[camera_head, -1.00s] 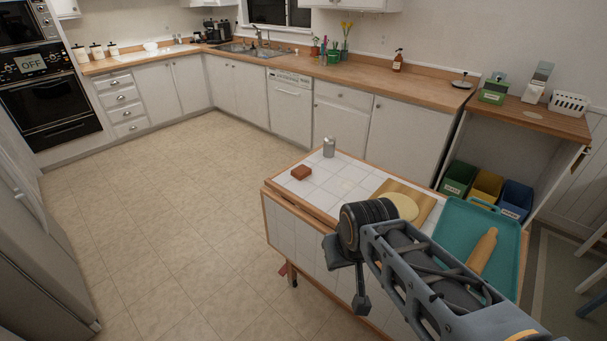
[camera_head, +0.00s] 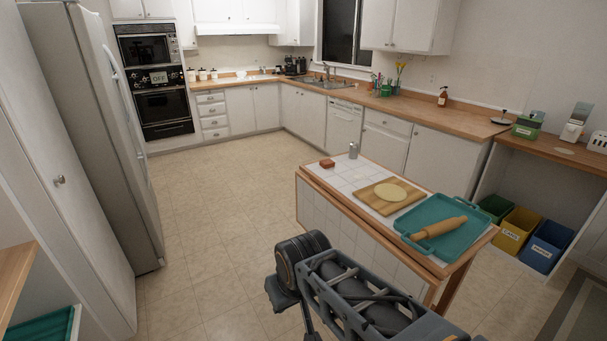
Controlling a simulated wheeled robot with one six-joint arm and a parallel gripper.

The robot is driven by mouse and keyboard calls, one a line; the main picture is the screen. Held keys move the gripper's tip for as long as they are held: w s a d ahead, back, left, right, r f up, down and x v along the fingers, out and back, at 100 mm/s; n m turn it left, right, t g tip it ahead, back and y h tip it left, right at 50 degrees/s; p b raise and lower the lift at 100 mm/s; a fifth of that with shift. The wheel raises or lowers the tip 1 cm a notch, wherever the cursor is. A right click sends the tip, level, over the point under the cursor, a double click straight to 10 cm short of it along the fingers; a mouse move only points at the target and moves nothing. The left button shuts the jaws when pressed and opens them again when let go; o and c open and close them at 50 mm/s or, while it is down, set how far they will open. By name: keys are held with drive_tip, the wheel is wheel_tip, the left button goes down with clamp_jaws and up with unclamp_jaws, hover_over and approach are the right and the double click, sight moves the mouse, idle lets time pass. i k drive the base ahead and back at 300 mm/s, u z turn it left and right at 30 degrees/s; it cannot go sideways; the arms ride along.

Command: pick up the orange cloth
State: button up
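I see no thing that is clearly an orange cloth. A small reddish-orange block-like item (camera_head: 327,163) lies on the far left end of the white-tiled island (camera_head: 345,177); I cannot tell if it is folded cloth. My arm reaches in from the bottom, in front of the island's near side. My gripper (camera_head: 285,297) is at the arm's far end, over the floor and well apart from that item. Its fingers are not clear, and part of the arm's end is cut off by the frame's bottom edge.
The island also holds a metal shaker (camera_head: 353,150), a board with dough (camera_head: 374,203) and a teal tray (camera_head: 424,245) with a rolling pin (camera_head: 440,228). A fridge (camera_head: 105,130) stands left. Bins (camera_head: 518,228) stand right. The tiled floor (camera_head: 215,215) between is clear.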

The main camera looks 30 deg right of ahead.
sight(325, 164)
drive_tip(key=u, duration=0.2)
drive_tip(key=i, duration=2.2)
drive_tip(key=z, duration=1.45)
drive_tip(key=i, duration=0.8)
drive_tip(key=z, duration=0.65)
